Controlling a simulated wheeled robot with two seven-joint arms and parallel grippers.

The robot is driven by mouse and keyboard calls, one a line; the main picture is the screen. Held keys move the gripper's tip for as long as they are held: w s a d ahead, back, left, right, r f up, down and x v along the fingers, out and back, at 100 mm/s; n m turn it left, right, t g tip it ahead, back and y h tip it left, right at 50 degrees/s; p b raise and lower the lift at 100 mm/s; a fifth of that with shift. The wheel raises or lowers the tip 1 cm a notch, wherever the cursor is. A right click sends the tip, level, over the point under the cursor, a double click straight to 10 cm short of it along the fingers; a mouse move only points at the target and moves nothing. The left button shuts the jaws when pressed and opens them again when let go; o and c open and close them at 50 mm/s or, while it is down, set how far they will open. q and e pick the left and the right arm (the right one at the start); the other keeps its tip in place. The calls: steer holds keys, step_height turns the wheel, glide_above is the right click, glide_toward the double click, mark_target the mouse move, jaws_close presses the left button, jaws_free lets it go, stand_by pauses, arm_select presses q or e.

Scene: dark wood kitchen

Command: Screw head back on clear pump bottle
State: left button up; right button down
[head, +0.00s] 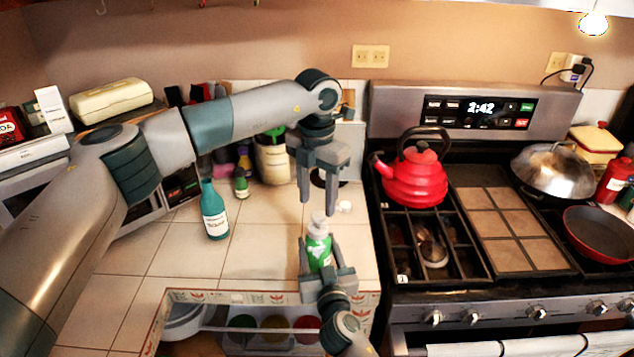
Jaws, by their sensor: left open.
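The pump bottle (318,250), with a green and white label, stands upright near the counter's front edge. A pale grey-white top (317,222) shows on it; I cannot tell whether this is a seated head or how tightly it sits. My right gripper (320,257) comes from below, with one finger on each side of the bottle's body, and appears shut on it. My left gripper (318,206) points down just above the bottle's top, its fingers apart and nothing seen between them.
A teal bottle (214,212) and a small green bottle (241,184) stand to the left on the tiled counter. A small white item (345,206) lies behind the pump bottle. The stove with a red kettle (415,178) is at right.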

mark_target(317, 214)
arm_select(q)
steer(key=shift+f, duration=2.95)
jaws_close()
steer(key=shift+m, duration=0.9)
steer(key=shift+c, duration=0.5)
jaws_free()
steer(key=shift+r, duration=2.3)
steer(key=shift+o, duration=0.5)
